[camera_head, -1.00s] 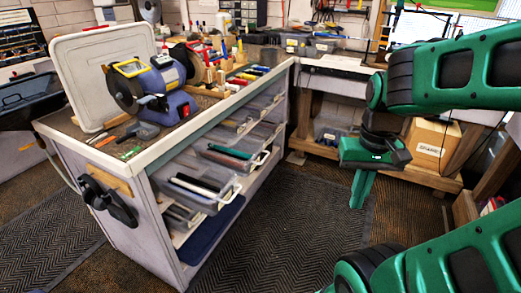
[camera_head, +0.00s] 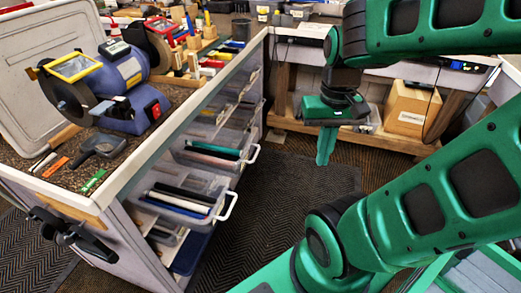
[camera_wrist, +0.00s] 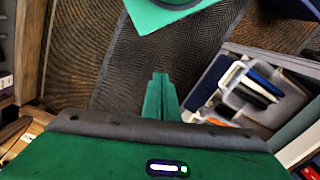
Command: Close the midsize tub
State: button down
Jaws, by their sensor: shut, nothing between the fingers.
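Clear tubs sit in the side of the workbench. One tub (camera_head: 199,222) holds black, white and blue rods and sticks out, with its white handle (camera_head: 229,206) facing the aisle. A second tub (camera_head: 232,166) just beyond it, holding a green and a dark rod, also sticks out. I cannot tell for sure which is the midsize one. In the wrist view an open tub (camera_wrist: 291,105) with rods lies to the right of my fingers. My gripper (camera_head: 324,160) is shut, empty and pointing down over the aisle, apart from the tubs. It also shows in the wrist view (camera_wrist: 160,80).
The bench top (camera_head: 172,133) carries a blue grinder (camera_head: 128,75), hand tools and rods. A cardboard box (camera_head: 411,108) stands on a low wooden shelf behind my gripper. The dark mat (camera_head: 275,195) between bench and arm is clear floor.

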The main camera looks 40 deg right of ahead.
jog(key=w+d+f+m+t+y, duration=0.1)
jog(key=w+d+f+m, duration=0.1)
jog(key=w+f+m, duration=0.35)
jog(key=w+d+f+m+t, duration=0.1)
jog(key=w+d+f+m, duration=0.1)
jog(key=w+m, duration=0.7)
jog(key=w+d+f+m+t+y, duration=0.1)
jog(key=w+d+f+m, duration=0.15)
jog(key=w+m, duration=0.5)
jog(key=w+a+f, duration=0.4)
jog(key=w+f, duration=0.1)
jog(key=f, duration=0.6)
jog(key=shift+w+a, duration=0.2)
jog(key=shift+w, duration=0.15)
